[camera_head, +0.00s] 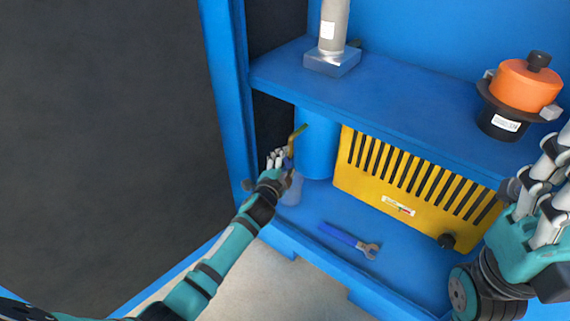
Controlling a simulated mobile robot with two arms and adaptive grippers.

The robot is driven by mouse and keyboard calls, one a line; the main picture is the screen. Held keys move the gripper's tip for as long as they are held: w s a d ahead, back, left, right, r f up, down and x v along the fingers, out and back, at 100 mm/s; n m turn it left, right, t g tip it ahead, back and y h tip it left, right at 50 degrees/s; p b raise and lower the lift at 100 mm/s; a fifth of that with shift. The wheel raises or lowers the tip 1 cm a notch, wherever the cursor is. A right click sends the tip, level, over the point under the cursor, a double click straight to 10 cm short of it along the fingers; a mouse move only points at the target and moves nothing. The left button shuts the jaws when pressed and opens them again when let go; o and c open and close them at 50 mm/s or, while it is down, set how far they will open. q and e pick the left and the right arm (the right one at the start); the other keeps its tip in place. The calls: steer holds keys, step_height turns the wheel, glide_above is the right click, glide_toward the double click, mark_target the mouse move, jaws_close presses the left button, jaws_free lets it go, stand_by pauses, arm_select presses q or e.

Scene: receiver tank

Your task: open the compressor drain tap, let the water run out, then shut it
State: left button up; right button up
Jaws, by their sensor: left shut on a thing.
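The blue receiver tank (316,145) stands upright in the lower bay of the blue cabinet. A brass pipe with a greenish end (296,135) rises at its left side. My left gripper (281,160) is at the foot of this pipe, shut on the drain tap; its fingers hide most of the tap, and a small blue part shows beside them. A clear cup (292,190) stands just below the gripper, partly behind my wrist. I cannot make out running water. My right gripper (540,185) is at the right edge, partly cut off, away from the tank.
A yellow slotted panel (400,178) stands right of the tank. A blue-handled wrench (348,240) lies on the lower floor. The shelf (400,105) above carries a grey cylinder on a block (332,50) and an orange-and-black unit (524,86). The cabinet's left post (228,90) is close to my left arm.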

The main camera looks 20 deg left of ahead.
stand_by(0.3)
arm_select(q)
steer(key=o, duration=1.2)
steer(key=s, duration=0.4)
steer(key=s+r, duration=0.1)
steer(key=s, duration=0.3)
steer(key=s+r, duration=0.1)
steer(key=s, duration=0.2)
steer(key=shift+s+r, duration=0.15)
steer(key=shift+s, duration=0.25)
